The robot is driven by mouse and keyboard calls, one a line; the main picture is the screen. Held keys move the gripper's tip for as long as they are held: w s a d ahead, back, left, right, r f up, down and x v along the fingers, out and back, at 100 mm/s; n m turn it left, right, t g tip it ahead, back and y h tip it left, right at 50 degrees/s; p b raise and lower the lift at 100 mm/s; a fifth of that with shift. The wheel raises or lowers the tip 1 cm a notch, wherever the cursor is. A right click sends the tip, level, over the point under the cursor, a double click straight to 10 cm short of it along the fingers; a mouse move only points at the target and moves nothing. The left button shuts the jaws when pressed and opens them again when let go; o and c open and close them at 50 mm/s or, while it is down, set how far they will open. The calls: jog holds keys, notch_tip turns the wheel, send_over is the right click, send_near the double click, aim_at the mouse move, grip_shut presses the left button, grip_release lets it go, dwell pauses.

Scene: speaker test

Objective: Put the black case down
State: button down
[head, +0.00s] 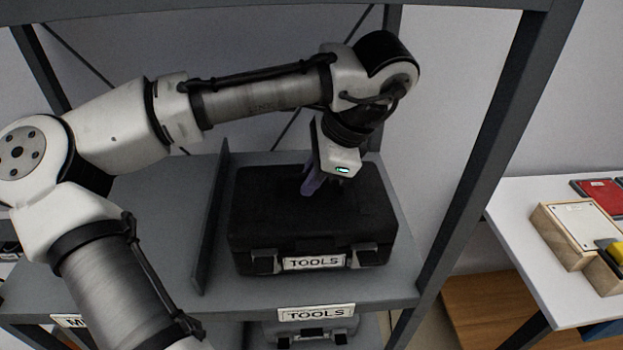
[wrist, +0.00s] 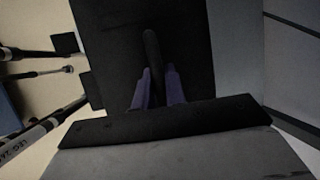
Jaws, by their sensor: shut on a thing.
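The black case (head: 300,225) with a "TOOLS" label on its front is on the grey shelf (head: 370,293), in the bay right of an upright divider. It looks level; whether its underside touches the shelf I cannot tell for sure. My gripper (head: 325,183) is above the middle of the case, pointing down. In the wrist view, the purple fingers of my gripper (wrist: 159,90) are on both sides of the dark handle (wrist: 152,55), shut on it. The case (wrist: 190,25) fills the middle of that view.
The divider (head: 210,220) stands close left of the case, and a grey rack post (head: 490,150) rises to the right. A lower shelf holds another case (head: 312,332). The shelf left of the divider shows free room. A white table (head: 540,190) with boxes is at the right.

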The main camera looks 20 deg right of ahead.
jog(key=shift+f+b, duration=1.15)
jog(key=c, duration=1.5)
grip_release()
jog(key=shift+f, duration=0.1)
jog(key=shift+o, duration=0.2)
jog(key=v, duration=0.7)
jog(key=shift+s+d+r, duration=0.1)
jog(key=shift+s+r, duration=0.05)
jog(key=shift+r, duration=0.2)
